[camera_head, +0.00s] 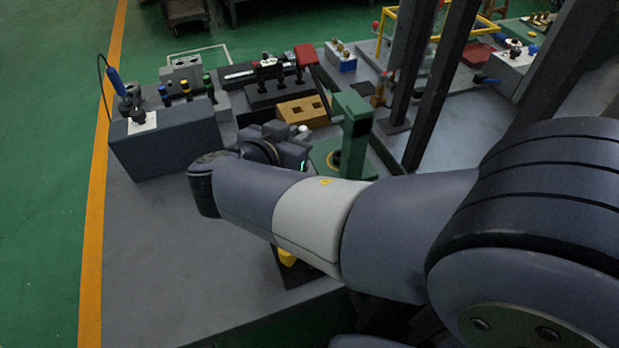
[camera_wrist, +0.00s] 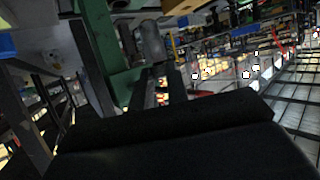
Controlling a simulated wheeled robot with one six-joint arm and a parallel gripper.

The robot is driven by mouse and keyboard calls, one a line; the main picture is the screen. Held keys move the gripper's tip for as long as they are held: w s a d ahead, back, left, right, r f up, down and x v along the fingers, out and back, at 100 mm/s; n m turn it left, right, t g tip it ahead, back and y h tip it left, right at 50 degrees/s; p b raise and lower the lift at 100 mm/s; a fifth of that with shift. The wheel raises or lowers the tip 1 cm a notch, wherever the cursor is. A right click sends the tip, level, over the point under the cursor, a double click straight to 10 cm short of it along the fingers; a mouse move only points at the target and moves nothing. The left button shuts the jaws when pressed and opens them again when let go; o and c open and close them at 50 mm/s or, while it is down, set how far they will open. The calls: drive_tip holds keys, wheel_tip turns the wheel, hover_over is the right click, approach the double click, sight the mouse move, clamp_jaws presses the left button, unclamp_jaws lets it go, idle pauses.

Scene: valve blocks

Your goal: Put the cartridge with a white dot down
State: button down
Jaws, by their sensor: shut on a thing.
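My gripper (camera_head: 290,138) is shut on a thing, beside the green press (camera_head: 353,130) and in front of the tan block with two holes. A small pale spot (camera_head: 303,128) shows at the fingertips; I take it for the white-dot cartridge, mostly hidden by the gripper. In the wrist view, a dark body fills the bottom, and a grey rounded piece (camera_wrist: 152,42) stands beyond it near green metal (camera_wrist: 100,35). I cannot tell whether that piece is the cartridge, and no white dot is clear there.
The tan block (camera_head: 303,110) lies behind the gripper. A blue-grey box (camera_head: 165,142) stands at left, with several capped pieces behind it. A black block (camera_head: 272,92) and red block (camera_head: 306,54) are at the back. Dark posts (camera_head: 437,85) rise at right. The front-left grey tabletop (camera_head: 150,250) is clear.

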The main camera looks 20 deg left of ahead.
wheel_tip(320, 180, down, 10)
drive_tip(key=shift+r, duration=0.1)
idle(0.4)
drive_tip(key=shift+f+b, duration=0.25)
drive_tip(key=shift+b, duration=0.1)
drive_tip(key=c, duration=1.4)
unclamp_jaws()
drive_tip(key=shift+r, duration=0.1)
drive_tip(key=shift+r+p, duration=0.15)
drive_tip(key=shift+p, duration=0.15)
drive_tip(key=v, duration=1.2)
drive_tip(key=shift+s+b, duration=0.1)
drive_tip(key=shift+b, duration=0.25)
